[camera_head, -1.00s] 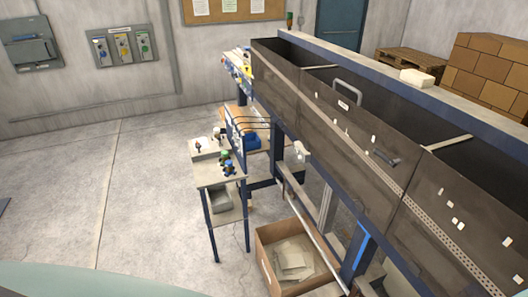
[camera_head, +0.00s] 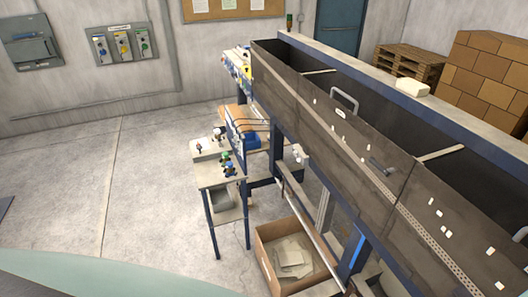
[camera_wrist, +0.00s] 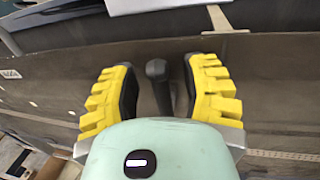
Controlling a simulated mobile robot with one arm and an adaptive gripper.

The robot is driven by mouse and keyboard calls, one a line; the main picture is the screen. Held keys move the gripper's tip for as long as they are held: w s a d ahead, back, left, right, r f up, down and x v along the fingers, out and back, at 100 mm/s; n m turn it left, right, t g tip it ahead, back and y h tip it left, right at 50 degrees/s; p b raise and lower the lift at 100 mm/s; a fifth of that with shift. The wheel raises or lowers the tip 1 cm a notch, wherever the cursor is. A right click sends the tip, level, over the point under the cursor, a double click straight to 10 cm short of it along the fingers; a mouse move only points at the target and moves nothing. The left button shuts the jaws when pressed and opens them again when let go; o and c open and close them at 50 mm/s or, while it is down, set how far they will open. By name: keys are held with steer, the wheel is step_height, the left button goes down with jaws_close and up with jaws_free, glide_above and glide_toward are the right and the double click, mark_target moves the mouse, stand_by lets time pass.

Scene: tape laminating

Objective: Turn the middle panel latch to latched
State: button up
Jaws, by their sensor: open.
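The long machine has dark brown panels along its side, and the middle panel (camera_head: 345,140) runs below a grey handle. A dark lever-like latch (camera_head: 381,168) sits near that panel's right end. In the wrist view, my gripper (camera_wrist: 158,88) is open, with a yellow ridged finger on each side. A dark knob with a short stem, apparently the latch (camera_wrist: 157,72), stands between the fingers. There is a gap to the left finger; the right finger is close to it, and contact cannot be told. My gripper is not visible in the head view.
A cardboard box (camera_head: 288,258) of scraps stands on the floor by the machine. A small table (camera_head: 218,178) with coloured items is left of it. A pale block (camera_head: 412,87) lies on the machine's far rim. The concrete floor at left is clear.

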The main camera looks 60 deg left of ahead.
jaws_close()
stand_by(0.4)
